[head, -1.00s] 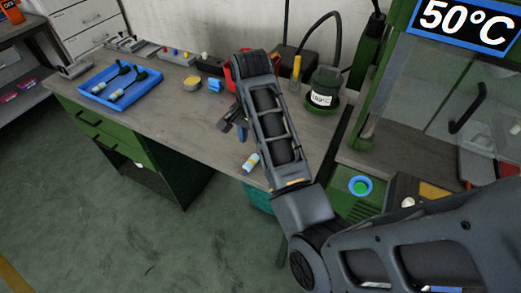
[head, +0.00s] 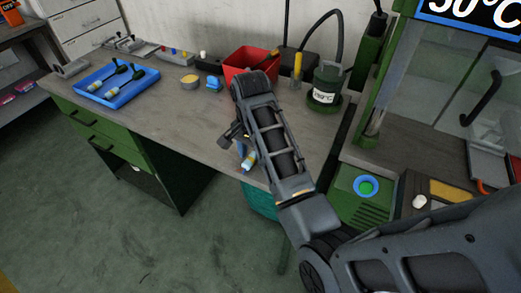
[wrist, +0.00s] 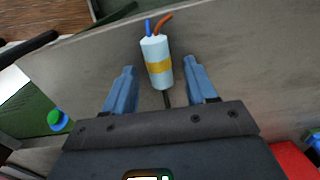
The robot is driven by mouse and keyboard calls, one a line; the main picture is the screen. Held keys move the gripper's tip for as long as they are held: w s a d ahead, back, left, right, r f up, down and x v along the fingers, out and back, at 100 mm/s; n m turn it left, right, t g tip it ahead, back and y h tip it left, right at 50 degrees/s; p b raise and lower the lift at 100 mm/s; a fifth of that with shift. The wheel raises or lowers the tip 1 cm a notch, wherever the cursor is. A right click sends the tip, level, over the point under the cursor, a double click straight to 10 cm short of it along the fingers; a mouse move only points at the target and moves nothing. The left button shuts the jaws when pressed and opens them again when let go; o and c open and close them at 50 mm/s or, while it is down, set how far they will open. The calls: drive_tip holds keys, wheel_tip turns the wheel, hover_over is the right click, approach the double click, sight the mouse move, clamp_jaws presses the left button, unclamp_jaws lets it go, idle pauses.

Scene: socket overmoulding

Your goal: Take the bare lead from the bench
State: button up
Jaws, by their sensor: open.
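The bare lead (head: 249,160) is a short pale cylinder with a yellow band, lying near the front edge of the bench (head: 180,118). In the wrist view the lead (wrist: 156,58) shows blue and orange wire ends at one end and a dark cable at the other. My gripper (head: 238,142) is over it, partly hiding it in the head view. In the wrist view my gripper (wrist: 158,68) is open, with one blue finger on each side of the lead and a gap on both sides. Its height above the bench is hard to tell.
A blue tray (head: 118,103) with two dark-handled pieces is at the bench's left. A glass-fronted green machine (head: 440,100) is on the right.

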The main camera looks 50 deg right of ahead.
clamp_jaws()
idle(0.5)
drive_tip(key=shift+r, duration=0.15)
